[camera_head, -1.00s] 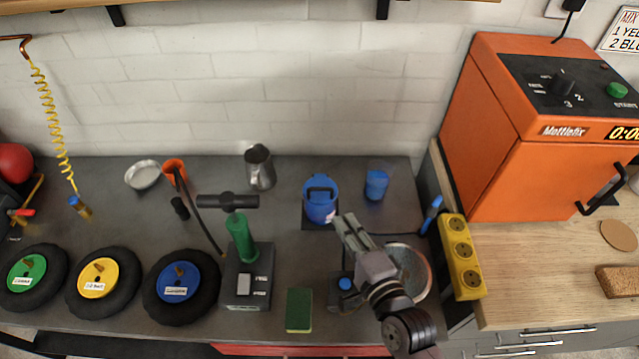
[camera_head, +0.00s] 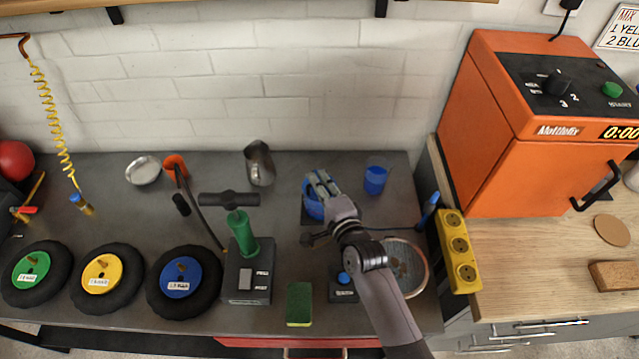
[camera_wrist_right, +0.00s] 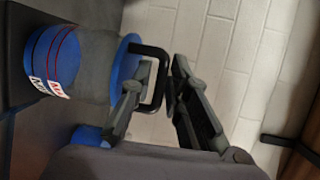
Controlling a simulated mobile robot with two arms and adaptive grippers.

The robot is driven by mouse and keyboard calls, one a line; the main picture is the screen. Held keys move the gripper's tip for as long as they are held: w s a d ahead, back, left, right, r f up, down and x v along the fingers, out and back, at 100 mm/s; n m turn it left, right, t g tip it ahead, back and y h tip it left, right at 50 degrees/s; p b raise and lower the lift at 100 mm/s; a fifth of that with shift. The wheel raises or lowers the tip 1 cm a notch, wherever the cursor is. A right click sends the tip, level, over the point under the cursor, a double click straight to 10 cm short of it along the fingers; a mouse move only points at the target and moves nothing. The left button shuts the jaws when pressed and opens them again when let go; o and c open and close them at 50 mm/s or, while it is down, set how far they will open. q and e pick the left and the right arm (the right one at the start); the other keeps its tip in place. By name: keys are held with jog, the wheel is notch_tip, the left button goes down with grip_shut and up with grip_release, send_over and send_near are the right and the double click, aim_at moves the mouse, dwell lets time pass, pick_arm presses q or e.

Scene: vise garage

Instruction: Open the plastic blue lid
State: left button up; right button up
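The blue container (camera_wrist_right: 72,62) stands on the bench, with its blue lid (camera_wrist_right: 128,62) on and a black handle (camera_wrist_right: 160,75) arching from the lid. In the head view the container (camera_head: 312,208) is partly hidden by my right gripper (camera_head: 318,180). In the right wrist view the right gripper (camera_wrist_right: 164,75) is open, its two fingertips on either side of the handle bar. A small gap seems to show beside the bar; firm contact cannot be made out. The left gripper is not in view.
A blue cup (camera_head: 376,180) stands right of the container, a metal jug (camera_head: 259,163) to its left. An orange oven (camera_head: 530,150) stands at the right.

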grip_shut()
dwell(0.6)
